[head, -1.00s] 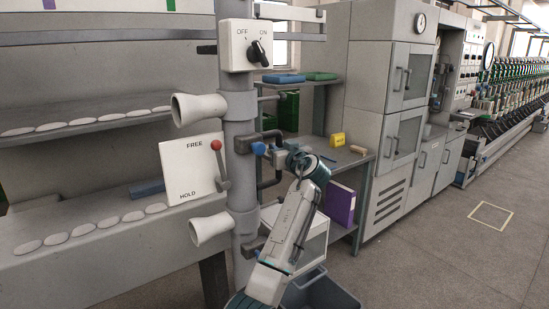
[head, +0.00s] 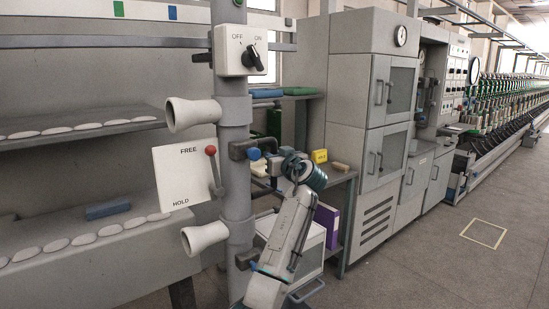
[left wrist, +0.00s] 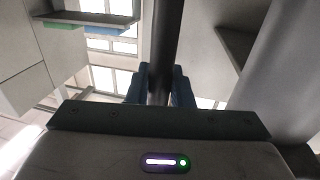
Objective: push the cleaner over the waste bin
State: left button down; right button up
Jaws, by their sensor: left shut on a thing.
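The cleaner (head: 236,124) is an upright grey column with two pale trumpet nozzles, an OFF/ON switch box (head: 231,50) and a FREE/HOLD plate (head: 181,176). The red-knobbed lever (head: 214,168) points up towards FREE. My left gripper (head: 285,162) is at the column's right side, shut on a dark bar of the cleaner. In the left wrist view this bar (left wrist: 163,40) runs between the blue fingers. The waste bin (head: 307,291) shows only as a bit of rim at the bottom edge, right beside my left arm. My right gripper is out of view.
A grey rack with white pads and a blue block (head: 108,209) lies left. Behind my arm are a shelf with a yellow box (head: 320,156) and a purple binder (head: 327,222). A tall grey cabinet (head: 345,110) stands right. The floor (head: 430,265) at right is clear.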

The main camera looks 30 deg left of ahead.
pick_arm(q)
jog(key=shift+r, duration=0.2)
jog(key=c, duration=1.4)
grip_release()
jog(key=shift+w+d, duration=0.1)
jog(key=shift+w, duration=0.05)
jog(key=shift+c, duration=0.2)
jog(key=shift+o, duration=0.5)
jog(key=shift+w+d+f, duration=0.1)
jog(key=shift+w+f, duration=0.05)
jog(key=shift+f, duration=0.05)
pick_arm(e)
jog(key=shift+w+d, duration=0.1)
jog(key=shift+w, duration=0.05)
